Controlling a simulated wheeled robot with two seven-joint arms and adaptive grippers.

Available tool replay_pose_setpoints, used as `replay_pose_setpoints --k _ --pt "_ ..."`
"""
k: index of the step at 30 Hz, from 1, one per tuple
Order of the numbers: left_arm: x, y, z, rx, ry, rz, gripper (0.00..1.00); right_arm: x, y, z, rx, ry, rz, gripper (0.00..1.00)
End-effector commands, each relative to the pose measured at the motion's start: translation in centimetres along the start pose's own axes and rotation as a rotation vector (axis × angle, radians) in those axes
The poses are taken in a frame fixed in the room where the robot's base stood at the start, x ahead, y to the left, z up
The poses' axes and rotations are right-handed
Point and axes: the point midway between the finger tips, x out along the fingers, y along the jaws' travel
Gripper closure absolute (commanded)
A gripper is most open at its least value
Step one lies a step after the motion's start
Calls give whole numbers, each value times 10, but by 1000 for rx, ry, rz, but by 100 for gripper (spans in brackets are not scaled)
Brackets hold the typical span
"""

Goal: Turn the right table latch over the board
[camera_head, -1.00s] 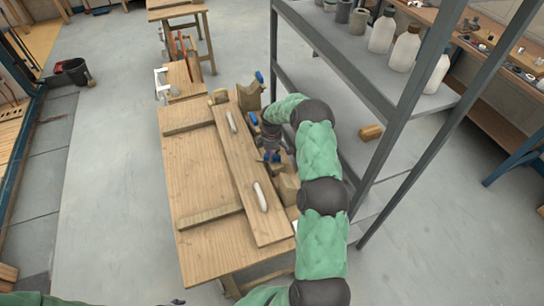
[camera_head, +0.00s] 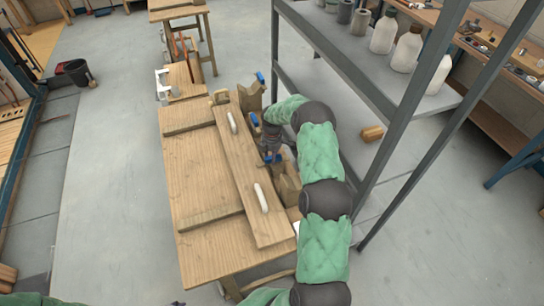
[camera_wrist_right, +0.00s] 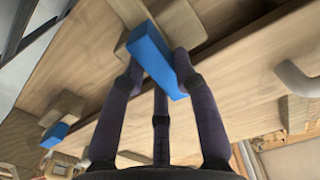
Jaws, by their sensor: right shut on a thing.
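A long wooden board (camera_head: 246,180) with two white handles lies on the wooden table (camera_head: 195,190). My right gripper (camera_head: 270,153) is at the board's right edge, partly hidden by my arm. In the right wrist view, its dark fingers (camera_wrist_right: 160,75) are shut around the blue end (camera_wrist_right: 150,48) of a wooden latch (camera_wrist_right: 170,32). The latch's wooden part shows beyond the fingers, against the wood. I cannot tell exactly how far it lies over the board. A second blue-ended latch (camera_wrist_right: 55,135) shows at the left of the wrist view. My left gripper is out of view.
A metal shelf rack (camera_head: 375,90) with bottles stands close to the right of my right arm. Wooden pieces (camera_head: 285,180) stand along the table's right edge. The floor left of the table is clear.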

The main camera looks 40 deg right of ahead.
Motion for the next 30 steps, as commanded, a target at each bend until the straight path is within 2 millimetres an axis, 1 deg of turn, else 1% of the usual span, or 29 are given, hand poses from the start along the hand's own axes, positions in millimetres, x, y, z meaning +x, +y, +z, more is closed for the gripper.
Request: replay_pose_setpoints --k 6,7,9,18,22,26,30 --pt "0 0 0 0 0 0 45 0 0 0 1 0 1 100" --pt "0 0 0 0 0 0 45 0 0 0 1 0 1 62" --pt "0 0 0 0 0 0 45 0 0 0 1 0 1 46" --pt "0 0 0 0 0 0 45 0 0 0 2 0 0 46" --pt "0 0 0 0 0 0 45 -7 1 0 2 0 2 46" --pt "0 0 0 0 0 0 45 -25 1 0 2 0 3 46" --pt "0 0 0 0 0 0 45 -53 1 0 2 0 4 46"
